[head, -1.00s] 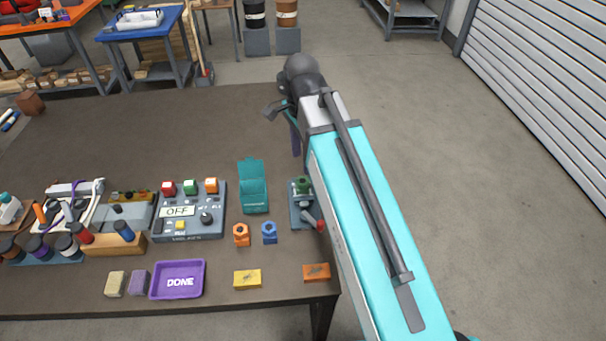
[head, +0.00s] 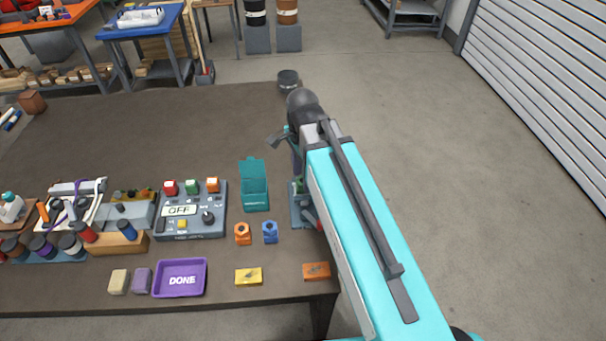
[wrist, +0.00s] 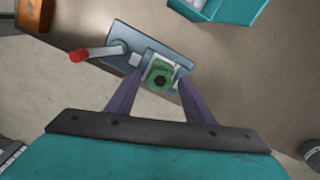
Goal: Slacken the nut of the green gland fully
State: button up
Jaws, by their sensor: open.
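The green gland nut (wrist: 160,75) shows in the wrist view as a green hexagon with a dark centre, on a grey-blue base plate (wrist: 140,40). The plate also carries a lever with a red grip (wrist: 79,55). My gripper (wrist: 150,82) is open, its two purple fingers on either side of the nut in this view. I cannot tell whether the fingertips are level with the nut or touch it. In the head view my arm covers most of the fixture; only part of its plate (head: 298,212) shows at the arm's left edge.
A teal open box (head: 255,195) stands left of the fixture. Orange (head: 242,234) and blue (head: 270,232) fittings stand in front of it. A grey control box reading OFF (head: 190,212) and a purple DONE tray (head: 180,278) are further left.

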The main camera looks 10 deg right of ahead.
jog(key=shift+c, duration=0.2)
jog(key=c, duration=1)
